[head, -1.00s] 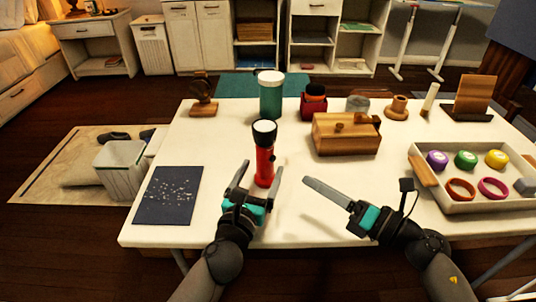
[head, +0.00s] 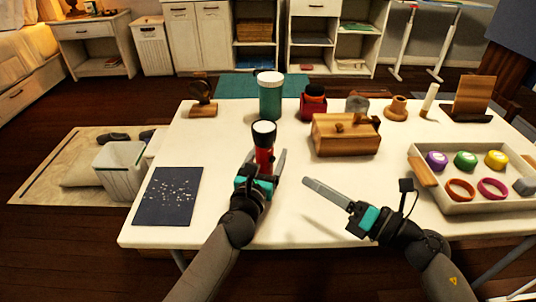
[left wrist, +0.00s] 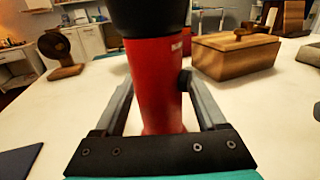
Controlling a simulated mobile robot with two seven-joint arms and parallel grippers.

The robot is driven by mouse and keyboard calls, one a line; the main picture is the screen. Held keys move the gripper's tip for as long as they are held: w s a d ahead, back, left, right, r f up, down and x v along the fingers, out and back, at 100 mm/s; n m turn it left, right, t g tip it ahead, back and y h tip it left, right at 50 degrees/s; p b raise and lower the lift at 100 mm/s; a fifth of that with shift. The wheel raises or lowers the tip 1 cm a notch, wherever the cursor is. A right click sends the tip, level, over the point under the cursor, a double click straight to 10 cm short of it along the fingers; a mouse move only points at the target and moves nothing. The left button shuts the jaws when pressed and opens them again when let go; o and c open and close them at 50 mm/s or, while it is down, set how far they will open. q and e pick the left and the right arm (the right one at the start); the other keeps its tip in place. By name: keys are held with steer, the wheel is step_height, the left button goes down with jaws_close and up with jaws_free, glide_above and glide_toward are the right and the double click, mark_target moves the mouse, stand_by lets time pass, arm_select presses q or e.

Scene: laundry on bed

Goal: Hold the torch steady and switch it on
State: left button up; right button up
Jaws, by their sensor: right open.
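A red torch (head: 264,157) with a black head and pale lens stands upright on the white table (head: 310,220). My left gripper (head: 266,153) is at the torch with one finger on each side of its body, and it looks open. In the left wrist view the torch's red body (left wrist: 157,85) stands between the fingers, with a small dark round button (left wrist: 185,80) on its right side by the right finger. The torch's lower part is hidden by the gripper. My right gripper (head: 308,184) is open and empty, above the table to the right of the torch.
A green canister (head: 270,98) stands behind the torch. A wooden box (head: 345,138) is to the right, and a tray (head: 470,207) with coloured discs and rings lies at the right. A dark blue sheet (head: 168,197) lies at left. The table's front middle is clear.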

arm_select(q)
jaws_close()
stand_by(0.4)
stand_by(0.5)
arm_select(e)
jaws_close()
stand_by(1.4)
